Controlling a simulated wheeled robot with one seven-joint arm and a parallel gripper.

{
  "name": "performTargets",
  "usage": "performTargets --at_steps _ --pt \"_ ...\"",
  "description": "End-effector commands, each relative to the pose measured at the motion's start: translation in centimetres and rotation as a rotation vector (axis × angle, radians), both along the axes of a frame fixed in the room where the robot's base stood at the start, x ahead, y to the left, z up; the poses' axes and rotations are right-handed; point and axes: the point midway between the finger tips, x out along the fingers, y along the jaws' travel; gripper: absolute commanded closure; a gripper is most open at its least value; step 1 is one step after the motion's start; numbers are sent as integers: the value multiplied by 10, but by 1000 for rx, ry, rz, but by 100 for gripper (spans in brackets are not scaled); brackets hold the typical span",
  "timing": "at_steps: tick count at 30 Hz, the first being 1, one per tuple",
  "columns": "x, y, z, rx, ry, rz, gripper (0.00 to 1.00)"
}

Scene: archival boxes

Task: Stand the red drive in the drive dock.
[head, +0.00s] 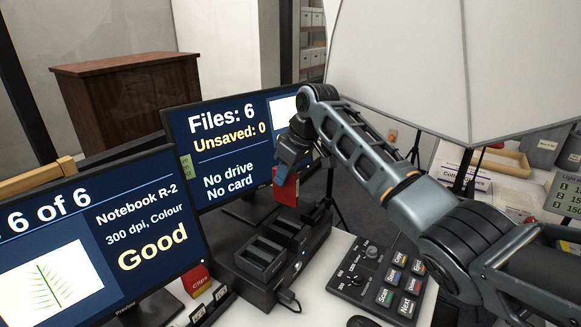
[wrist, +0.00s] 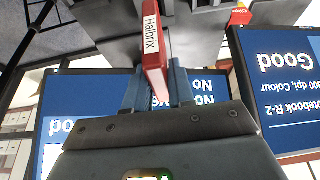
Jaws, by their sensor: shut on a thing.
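The red drive (head: 287,188) hangs from my gripper (head: 290,160) in the head view, above and behind the drive dock. In the wrist view the red drive (wrist: 153,52) shows a white label reading "Halbrix" and sits between the two fingers of my gripper (wrist: 157,88), which is shut on it. The black drive dock (head: 268,262) stands on the desk, with dark slots in its top that look empty. The drive is in the air, apart from the dock. The drive's lower end against the slots cannot be judged.
Two monitors stand behind and left of the dock; the farther monitor (head: 222,185) reads "No drive". A red Clips box (head: 197,279) stands left of the dock. A control pad (head: 378,278) with keys lies to the right. A cable plug (head: 288,297) is at the dock's front.

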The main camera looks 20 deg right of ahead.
Motion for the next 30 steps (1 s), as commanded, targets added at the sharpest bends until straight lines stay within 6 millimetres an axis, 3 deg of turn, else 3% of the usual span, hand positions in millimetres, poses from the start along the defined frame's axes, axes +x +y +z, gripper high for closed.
performTargets --at_steps 30 --pt "0 0 -59 0 0 -1 100"
